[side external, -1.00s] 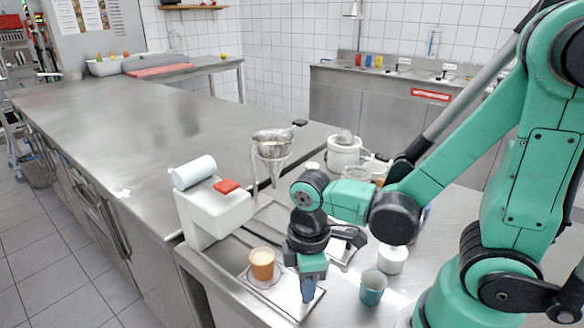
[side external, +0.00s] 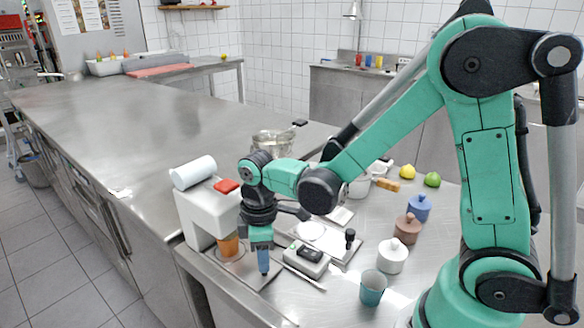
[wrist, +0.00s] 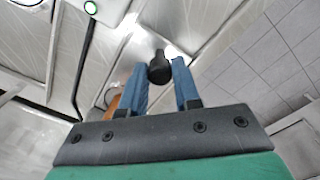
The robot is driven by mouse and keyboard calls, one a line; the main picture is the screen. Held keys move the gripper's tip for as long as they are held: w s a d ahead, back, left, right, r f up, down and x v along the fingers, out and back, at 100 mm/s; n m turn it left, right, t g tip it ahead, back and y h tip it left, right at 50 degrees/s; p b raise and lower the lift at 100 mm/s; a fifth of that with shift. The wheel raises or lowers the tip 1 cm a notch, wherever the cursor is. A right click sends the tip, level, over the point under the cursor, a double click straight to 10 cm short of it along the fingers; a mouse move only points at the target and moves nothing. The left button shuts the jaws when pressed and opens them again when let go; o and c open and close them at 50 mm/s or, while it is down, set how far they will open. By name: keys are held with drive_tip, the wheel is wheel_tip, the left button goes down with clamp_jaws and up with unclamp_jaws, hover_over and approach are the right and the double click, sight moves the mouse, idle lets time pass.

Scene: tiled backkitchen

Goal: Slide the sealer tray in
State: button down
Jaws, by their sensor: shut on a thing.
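The white sealer (side external: 210,213) has a film roll (side external: 193,172) and a red button (side external: 226,186) on top. An orange cup (side external: 228,246) stands on the sealer tray (side external: 262,279), under the sealer's head and partly hidden by it. My gripper (side external: 263,268) points down at the tray's outer end. In the wrist view my blue fingers (wrist: 160,82) are shut on the black tray knob (wrist: 159,67). The knob is hidden in the side view. The cup shows only as an orange sliver beside a finger in the wrist view (wrist: 113,107).
A teal cup (side external: 372,289) and lidded jars, white (side external: 392,257), brown (side external: 407,228) and blue (side external: 419,207), stand farther right. The long counter at left is mostly bare.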

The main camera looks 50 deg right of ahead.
drive_tip(key=shift+w, duration=0.6)
drive_tip(key=c, duration=0.6)
unclamp_jaws()
wheel_tip(320, 180, up, 6)
drive_tip(key=shift+f, duration=0.25)
